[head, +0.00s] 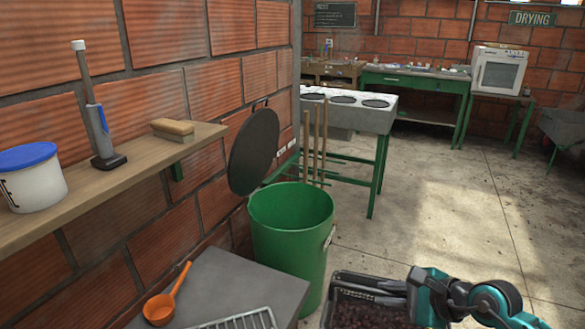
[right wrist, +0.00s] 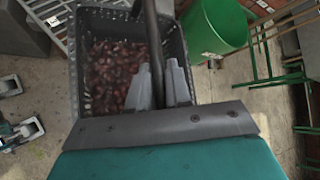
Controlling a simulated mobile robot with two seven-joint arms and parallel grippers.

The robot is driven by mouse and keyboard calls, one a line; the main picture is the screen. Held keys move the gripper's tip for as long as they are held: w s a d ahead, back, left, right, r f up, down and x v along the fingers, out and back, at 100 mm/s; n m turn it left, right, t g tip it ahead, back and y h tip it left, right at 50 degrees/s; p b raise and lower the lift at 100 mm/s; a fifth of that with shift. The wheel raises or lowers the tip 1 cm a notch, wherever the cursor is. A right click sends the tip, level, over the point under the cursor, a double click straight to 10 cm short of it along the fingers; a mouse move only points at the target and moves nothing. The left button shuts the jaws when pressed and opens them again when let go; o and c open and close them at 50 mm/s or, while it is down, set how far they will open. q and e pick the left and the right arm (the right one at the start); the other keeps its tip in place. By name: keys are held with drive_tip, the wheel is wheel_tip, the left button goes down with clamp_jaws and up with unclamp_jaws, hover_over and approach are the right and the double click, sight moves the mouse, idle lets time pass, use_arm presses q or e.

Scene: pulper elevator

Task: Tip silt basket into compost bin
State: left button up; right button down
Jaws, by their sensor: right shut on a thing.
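The silt basket is a black mesh-sided crate (head: 337,309) holding dark reddish-brown lumps, at the bottom of the head view. It also shows in the right wrist view (right wrist: 82,95), with its contents inside and the basket roughly level. My right gripper (head: 405,291) is shut on the basket's dark handle bar, its grey fingers also showing in the right wrist view (right wrist: 160,88). The compost bin is an open green tub (head: 290,243), left of and beyond the basket, apart from it. The bin's inside bottom is hidden. My left gripper (right wrist: 24,108) shows at the left edge with its fingers apart.
A grey counter (head: 225,278) with an orange ladle (head: 166,297) and a wire rack (head: 238,321) stands left of the bin. A round black lid (head: 254,152) is by the wall above the bin. Wooden handles (head: 314,145) stand behind. Floor to the right is clear.

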drive_tip(key=s+r+n, duration=0.1)
drive_tip(key=s+r, duration=0.3)
drive_tip(key=r, duration=0.2)
drive_tip(key=s+r+n+g+y, duration=0.1)
drive_tip(key=s+r, duration=0.2)
drive_tip(key=r, duration=0.4)
drive_tip(key=shift+s+d+r+p, duration=0.15)
drive_tip(key=shift+s+p, duration=0.2)
drive_tip(key=shift+p, duration=0.1)
